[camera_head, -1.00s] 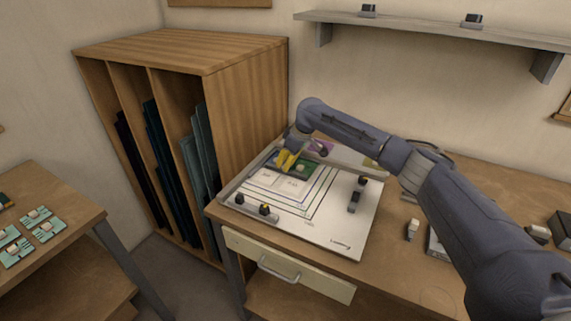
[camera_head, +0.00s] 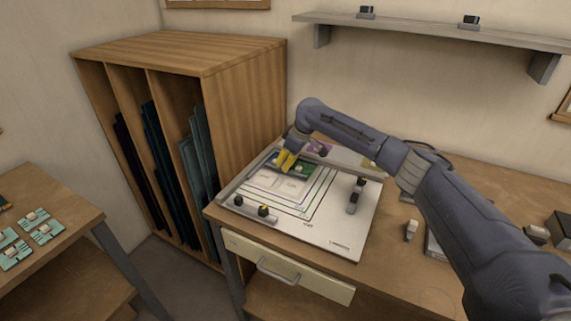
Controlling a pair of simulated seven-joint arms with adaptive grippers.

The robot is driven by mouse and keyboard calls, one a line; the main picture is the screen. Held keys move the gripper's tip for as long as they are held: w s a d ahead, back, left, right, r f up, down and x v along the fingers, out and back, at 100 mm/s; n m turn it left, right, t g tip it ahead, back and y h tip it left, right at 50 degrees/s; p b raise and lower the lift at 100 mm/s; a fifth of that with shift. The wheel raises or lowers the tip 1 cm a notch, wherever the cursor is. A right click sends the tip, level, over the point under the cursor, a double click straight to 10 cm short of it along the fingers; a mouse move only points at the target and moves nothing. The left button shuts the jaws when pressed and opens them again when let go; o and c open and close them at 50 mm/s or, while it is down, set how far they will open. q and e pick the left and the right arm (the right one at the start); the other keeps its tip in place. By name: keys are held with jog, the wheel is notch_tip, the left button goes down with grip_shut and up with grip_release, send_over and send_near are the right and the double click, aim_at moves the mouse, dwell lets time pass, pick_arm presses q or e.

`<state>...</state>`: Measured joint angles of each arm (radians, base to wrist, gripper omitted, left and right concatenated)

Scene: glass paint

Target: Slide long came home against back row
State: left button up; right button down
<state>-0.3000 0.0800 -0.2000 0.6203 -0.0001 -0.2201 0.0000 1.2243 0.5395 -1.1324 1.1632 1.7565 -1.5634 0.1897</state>
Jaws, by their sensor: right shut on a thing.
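My right gripper (camera_head: 287,161) has yellow fingertips and points down over the back left of the white work board (camera_head: 338,232). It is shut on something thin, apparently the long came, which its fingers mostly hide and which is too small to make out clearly. Beside the fingers lies a green glass piece (camera_head: 303,167) in the back row. A purple piece (camera_head: 319,148) and an olive piece (camera_head: 369,163) also show there, partly behind my right arm. Printed nested outlines lie in front of the row. My left gripper is out of view.
A metal bar (camera_head: 234,185) edges the board's left side. Black-knobbed blocks (camera_head: 263,212) stand at its front left and others (camera_head: 353,198) at its right. A wooden rack (camera_head: 245,110) of glass sheets rises close on the left. The board's front right is clear.

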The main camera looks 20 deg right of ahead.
jog(key=c, duration=1.3)
grip_release()
jog(key=shift+d, duration=0.1)
jog(key=shift+r, duration=3.45)
